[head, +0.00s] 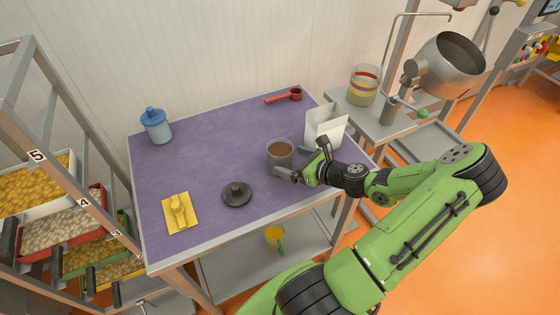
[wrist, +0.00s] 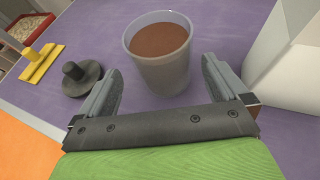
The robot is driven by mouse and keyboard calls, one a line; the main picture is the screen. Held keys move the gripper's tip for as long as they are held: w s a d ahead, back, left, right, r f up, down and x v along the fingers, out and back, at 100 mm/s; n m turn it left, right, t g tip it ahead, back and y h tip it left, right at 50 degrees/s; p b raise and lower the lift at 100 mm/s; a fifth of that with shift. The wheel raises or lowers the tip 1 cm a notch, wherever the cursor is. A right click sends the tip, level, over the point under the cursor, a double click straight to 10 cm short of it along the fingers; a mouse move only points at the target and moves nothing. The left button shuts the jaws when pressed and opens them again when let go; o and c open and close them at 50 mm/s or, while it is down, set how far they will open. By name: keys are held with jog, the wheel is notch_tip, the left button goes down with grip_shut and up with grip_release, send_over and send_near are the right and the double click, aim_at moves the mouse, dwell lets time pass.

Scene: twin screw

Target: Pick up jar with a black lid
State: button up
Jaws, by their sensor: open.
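A see-through jar (head: 279,154) with brown contents stands upright and uncovered on the purple table. It also shows in the wrist view (wrist: 160,68), near and between the line of my fingers. A round black lid (head: 237,194) with a knob lies flat on the table, to the left of the jar and apart from it; the wrist view shows it at the left (wrist: 82,76). My gripper (head: 300,160) is open beside the jar, on its right and front side. In the wrist view my fingers (wrist: 161,85) are spread, with the jar just beyond and partly between them.
A white box or bag (head: 325,127) stands close to the right of my gripper. A yellow plate with a handle (head: 180,212) lies at the front left. A blue-lidded jar (head: 156,126) and a red scoop (head: 290,96) are at the back. The table's middle left is clear.

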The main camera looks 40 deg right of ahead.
jog(key=x, duration=0.6)
jog(key=shift+w+d, duration=0.1)
jog(key=shift+d, duration=0.05)
jog(key=shift+r, duration=0.1)
jog(key=shift+c, duration=0.8)
jog(key=c, duration=0.8)
